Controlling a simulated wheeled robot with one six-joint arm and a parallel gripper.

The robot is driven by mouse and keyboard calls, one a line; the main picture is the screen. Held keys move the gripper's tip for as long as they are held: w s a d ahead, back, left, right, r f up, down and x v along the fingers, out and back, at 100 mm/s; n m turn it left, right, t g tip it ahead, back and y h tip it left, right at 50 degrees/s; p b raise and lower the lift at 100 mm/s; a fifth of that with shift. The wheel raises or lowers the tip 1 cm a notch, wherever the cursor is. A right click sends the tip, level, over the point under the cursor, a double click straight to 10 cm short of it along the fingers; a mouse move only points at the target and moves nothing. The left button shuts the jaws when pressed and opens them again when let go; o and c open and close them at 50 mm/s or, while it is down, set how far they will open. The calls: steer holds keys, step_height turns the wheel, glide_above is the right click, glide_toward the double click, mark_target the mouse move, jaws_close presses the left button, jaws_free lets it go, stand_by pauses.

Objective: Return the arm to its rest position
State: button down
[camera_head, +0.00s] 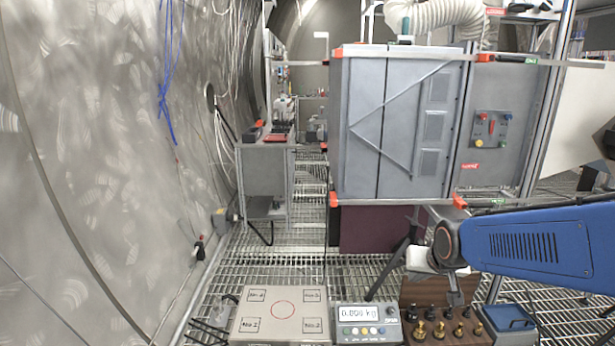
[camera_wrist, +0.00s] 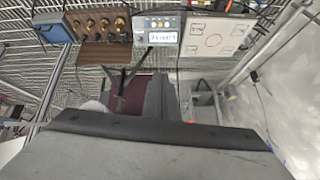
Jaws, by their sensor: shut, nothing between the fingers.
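My blue arm (camera_head: 530,245) comes in from the right in the camera_head view, and its dark wrist joint is near the middle right. My gripper (camera_head: 455,292) hangs below the wrist, small and partly lost against the brown rack behind it. It is shut and holds nothing. A white part beside the wrist partly covers the view there. In the camera_wrist view I cannot make out the fingertips clearly; a large grey slab with a dark edge fills the bottom.
A scale (camera_head: 368,323) stands between a marked plate (camera_head: 280,318) and a brown rack (camera_head: 424,290) with brass weights. A blue box (camera_head: 508,324) is right of the rack. A grey cabinet (camera_head: 400,125) stands behind. The grating walkway on the left is partly clear.

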steer(key=s+d+r+n+g, duration=0.1)
steer(key=s+r+g, duration=0.1)
steer(key=s, duration=2.2)
steer(key=shift+s+n+g, duration=0.3)
steer(key=shift+s+n, duration=0.1)
